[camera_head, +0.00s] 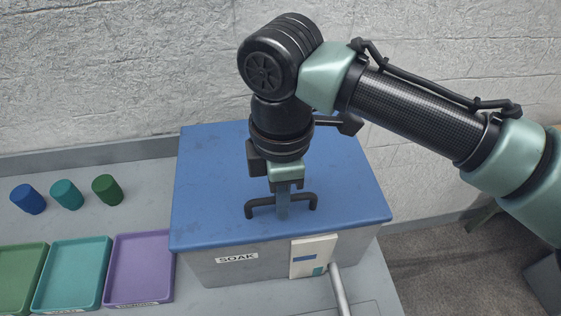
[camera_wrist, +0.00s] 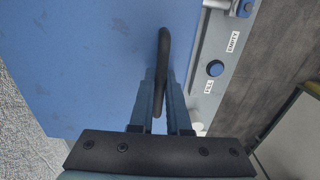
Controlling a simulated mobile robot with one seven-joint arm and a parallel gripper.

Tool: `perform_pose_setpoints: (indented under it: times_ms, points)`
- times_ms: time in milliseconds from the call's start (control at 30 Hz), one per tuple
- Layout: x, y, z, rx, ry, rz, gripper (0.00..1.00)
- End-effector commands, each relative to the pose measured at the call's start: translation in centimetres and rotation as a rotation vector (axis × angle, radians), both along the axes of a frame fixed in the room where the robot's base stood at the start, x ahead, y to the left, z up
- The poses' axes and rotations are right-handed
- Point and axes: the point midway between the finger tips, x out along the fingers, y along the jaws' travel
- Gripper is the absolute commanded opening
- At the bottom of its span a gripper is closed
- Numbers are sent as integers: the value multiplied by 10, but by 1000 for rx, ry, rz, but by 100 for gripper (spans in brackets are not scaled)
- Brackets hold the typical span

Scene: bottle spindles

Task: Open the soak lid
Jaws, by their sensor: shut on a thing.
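The soak lid (camera_head: 345,190) is a flat blue cover lying shut on a grey box labelled SOAK (camera_head: 225,272). A dark bar handle (camera_head: 262,203) stands on the lid near its front edge. My gripper (camera_head: 283,208) reaches down from above and is shut on the middle of the handle. In the wrist view the blue lid (camera_wrist: 90,70) fills the left, and the handle (camera_wrist: 164,50) runs between the two fingers of my gripper (camera_wrist: 160,95). The handle's grasped part is partly hidden by the fingers.
Green (camera_head: 20,270), teal (camera_head: 72,272) and purple (camera_head: 138,268) trays stand left of the box. Blue (camera_head: 28,199), teal (camera_head: 67,194) and green (camera_head: 107,189) cylinders stand behind them. A card (camera_head: 311,256) and a metal pipe (camera_head: 340,291) are at the box front. A wall (camera_head: 120,70) rises behind.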

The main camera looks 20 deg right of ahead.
Motion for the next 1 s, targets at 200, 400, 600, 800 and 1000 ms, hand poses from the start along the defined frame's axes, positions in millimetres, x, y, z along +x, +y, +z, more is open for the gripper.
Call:
perform_pose_setpoints:
  times_ms: [200,400,600,800,1000]
  points:
    - [0,0,0,0,0,0,0]
    - [0,0,0,0,0,0,0]
    - [3,-1,10,1,-1,0,0]
    - [9,-2,27,1,-3,-1,0]
    - [14,-4,42,0,-5,-1,0]
